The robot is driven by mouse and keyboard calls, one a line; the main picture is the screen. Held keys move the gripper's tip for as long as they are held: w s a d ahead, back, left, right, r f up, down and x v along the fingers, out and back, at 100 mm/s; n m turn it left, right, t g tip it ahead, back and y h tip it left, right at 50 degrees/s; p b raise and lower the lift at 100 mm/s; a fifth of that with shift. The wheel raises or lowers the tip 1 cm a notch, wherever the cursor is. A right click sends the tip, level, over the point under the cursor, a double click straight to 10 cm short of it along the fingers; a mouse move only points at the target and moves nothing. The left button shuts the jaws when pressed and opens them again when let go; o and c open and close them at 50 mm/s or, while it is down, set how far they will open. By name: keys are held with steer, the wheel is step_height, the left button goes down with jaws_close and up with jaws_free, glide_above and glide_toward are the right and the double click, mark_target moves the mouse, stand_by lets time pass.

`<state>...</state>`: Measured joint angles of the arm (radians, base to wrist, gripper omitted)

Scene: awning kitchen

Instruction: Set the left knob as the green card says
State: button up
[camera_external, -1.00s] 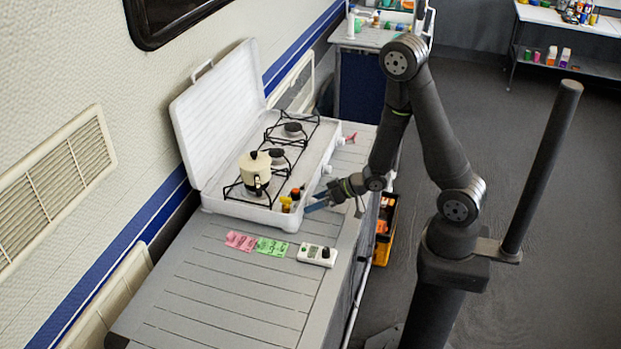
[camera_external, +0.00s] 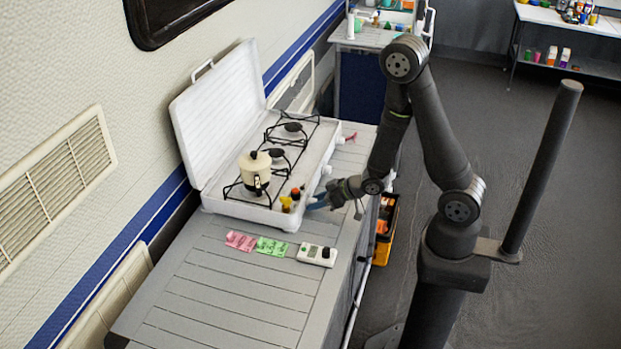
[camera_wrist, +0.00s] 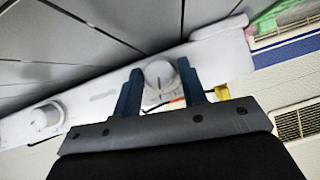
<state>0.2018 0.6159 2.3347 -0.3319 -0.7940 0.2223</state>
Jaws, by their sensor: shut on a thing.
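My gripper (camera_external: 312,203) is at the front of the white camping stove (camera_external: 250,214), at the end near the cards. In the wrist view my gripper (camera_wrist: 160,82) has its two blue fingers on either side of a round white knob (camera_wrist: 158,74), the left one, and is shut on it. The knob's pointer is too blurred to read. The other knob (camera_wrist: 46,116) stands free farther along the stove front. The green card (camera_external: 272,247) lies flat on the slatted counter beside a pink card (camera_external: 240,241). Their markings are too small to read.
A cream moka pot (camera_external: 255,172) stands on the near burner. Small bottles (camera_external: 287,203) stand at the stove's near corner. The near counter (camera_external: 230,310) is clear.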

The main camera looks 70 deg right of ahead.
steer(key=shift+a+n+h, duration=0.2)
steer(key=shift+n+h, duration=1.2)
steer(key=shift+h, duration=0.3)
steer(key=o, duration=1.6)
steer(key=shift+s+a+r, duration=0.25)
steer(key=shift+s+r, duration=0.8)
steer(key=shift+r, duration=0.15)
steer(key=shift+s+a+r, duration=0.2)
steer(key=shift+s+r, duration=0.8)
steer(key=shift+r, duration=0.15)
steer(key=shift+d, duration=0.15)
